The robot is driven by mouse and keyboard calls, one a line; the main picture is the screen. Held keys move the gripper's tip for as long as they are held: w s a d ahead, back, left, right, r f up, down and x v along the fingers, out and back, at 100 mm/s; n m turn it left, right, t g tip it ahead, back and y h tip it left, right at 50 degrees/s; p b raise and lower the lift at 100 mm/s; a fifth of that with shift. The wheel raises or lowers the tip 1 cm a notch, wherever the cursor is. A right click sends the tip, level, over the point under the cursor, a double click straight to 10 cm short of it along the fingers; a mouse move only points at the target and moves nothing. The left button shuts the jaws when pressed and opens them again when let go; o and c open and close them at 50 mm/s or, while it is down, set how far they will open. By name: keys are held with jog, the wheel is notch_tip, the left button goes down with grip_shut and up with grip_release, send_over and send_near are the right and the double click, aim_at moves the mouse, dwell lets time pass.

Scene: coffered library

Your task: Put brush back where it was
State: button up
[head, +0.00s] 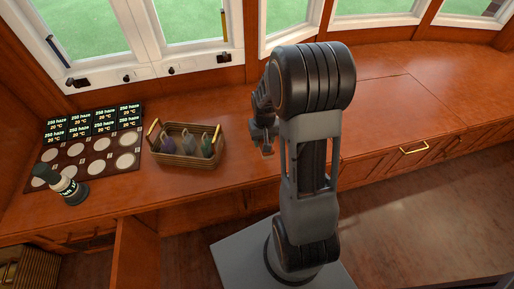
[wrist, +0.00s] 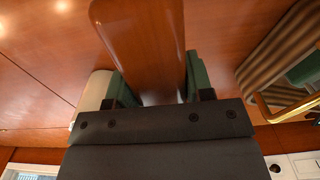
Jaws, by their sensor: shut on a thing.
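My gripper (head: 264,142) is low over the wooden counter, right of the wicker basket. In the wrist view its fingers are shut on the brush (wrist: 145,45), whose smooth reddish-brown wooden part runs between the green finger pads. In the head view the brush is small and hard to make out against the counter, so I cannot tell whether it touches the wood. A cream-coloured piece (wrist: 92,95) shows beside one finger; I cannot tell whether it belongs to the brush.
The wicker basket (head: 160,158) holds purple, grey and green items; its edge also shows in the wrist view (wrist: 268,104). Windows line the back. The counter (head: 400,100) is clear to the right.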

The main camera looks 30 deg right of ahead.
jog(key=w+f, duration=0.2)
jog(key=w+f+b, duration=0.1)
jog(key=f, duration=0.2)
jog(key=shift+w+d, duration=0.2)
jog(key=shift+w, duration=0.2)
jog(key=shift+f+b, duration=0.55)
jog(key=shift+f, duration=0.85)
jog(key=shift+f, duration=0.1)
jog(key=shift+f, duration=0.15)
jog(key=o, duration=1)
